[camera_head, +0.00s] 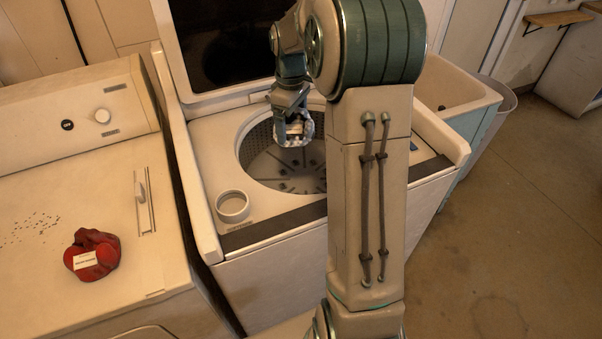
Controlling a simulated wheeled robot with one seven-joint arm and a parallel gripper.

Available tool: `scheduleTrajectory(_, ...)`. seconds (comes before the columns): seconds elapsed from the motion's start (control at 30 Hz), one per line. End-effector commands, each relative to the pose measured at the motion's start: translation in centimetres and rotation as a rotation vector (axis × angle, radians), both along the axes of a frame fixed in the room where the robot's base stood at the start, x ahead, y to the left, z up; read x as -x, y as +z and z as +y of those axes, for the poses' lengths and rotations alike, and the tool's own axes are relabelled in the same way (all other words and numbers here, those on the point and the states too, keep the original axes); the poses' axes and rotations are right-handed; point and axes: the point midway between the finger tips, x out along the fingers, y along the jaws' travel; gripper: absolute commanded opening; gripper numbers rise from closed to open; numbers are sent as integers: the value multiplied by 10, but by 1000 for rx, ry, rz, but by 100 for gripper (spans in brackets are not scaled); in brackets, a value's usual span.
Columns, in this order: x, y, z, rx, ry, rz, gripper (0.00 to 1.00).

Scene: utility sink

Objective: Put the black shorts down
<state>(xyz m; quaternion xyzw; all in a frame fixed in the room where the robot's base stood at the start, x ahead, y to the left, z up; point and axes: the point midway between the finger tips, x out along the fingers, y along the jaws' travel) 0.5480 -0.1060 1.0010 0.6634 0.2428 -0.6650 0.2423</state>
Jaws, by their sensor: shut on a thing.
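My gripper (291,122) is over the open drum of the top-loading washer (270,289), near the upper edge of the round opening. It is shut on a small bundle (297,139) that looks pale grey and white with dark patches. I cannot tell whether this bundle is the black shorts, and no plainly black garment shows elsewhere. The bundle appears to hang above the drum floor (284,178), though its exact height is unclear. My arm hides the right part of the opening.
The washer's lid (174,55) stands raised behind the opening. A red bundle with a white label (97,256) lies on the machine at left (50,298). A utility sink (462,88) and a bin (499,104) stand at right. Floor at right is clear.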

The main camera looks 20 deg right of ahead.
Motion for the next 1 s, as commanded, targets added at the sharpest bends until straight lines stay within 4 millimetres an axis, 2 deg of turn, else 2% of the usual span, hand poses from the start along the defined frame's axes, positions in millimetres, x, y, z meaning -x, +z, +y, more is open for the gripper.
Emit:
scheduleTrajectory(0.03, 1, -15, 0, -1, 0, 5, 65)
scheduleTrajectory(0.27, 1, -57, 0, -1, 0, 5, 65)
scheduleTrajectory(0.5, 1, -109, 0, -1, 1, 5, 65)
scheduleTrajectory(0.77, 2, -147, 0, -1, 0, 6, 65)
scheduleTrajectory(1.0, 2, -188, 0, -2, 0, 6, 65)
